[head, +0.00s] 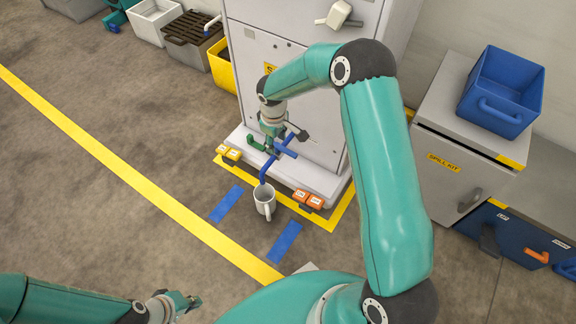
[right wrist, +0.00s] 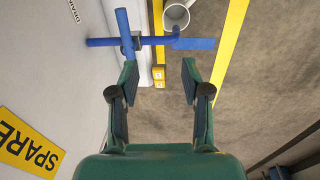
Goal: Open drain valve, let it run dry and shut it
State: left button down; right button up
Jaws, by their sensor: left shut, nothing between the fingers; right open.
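The drain valve is a blue pipe with a blue lever (right wrist: 125,35) set across it, on the front of a white cabinet (right wrist: 50,90). Its bent spout (head: 265,172) points down at a white mug (head: 265,203) on the floor; the mug also shows in the right wrist view (right wrist: 176,14). No liquid can be made out. My right gripper (right wrist: 159,80) is open and empty, with the lever's near end close to its left fingertip. In the head view the right gripper (head: 277,143) partly covers the valve. My left gripper (head: 186,303) is shut and empty, low at the left, far from the valve.
Orange blocks (head: 308,199) and yellow blocks (head: 229,154) sit at the cabinet's base. Blue floor strips (head: 226,204) lie beside the mug. A spill kit cabinet (head: 452,165) with a blue bin (head: 503,92) stands right. Crates stand at the back left. Open floor lies left.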

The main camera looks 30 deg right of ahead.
jog(key=h+b, duration=0.1)
jog(key=b, duration=0.1)
send_near(290, 152)
pick_arm(q)
notch_tip(290, 152, down, 7)
jog(key=b, duration=0.3)
jog(key=shift+r, duration=0.2)
pick_arm(e)
jog(key=f, duration=0.6)
jog(key=d+f, duration=0.1)
jog(key=f, duration=0.2)
jog(key=shift+w+d+f, duration=0.1)
jog(key=shift+w, duration=0.2)
grip_shut()
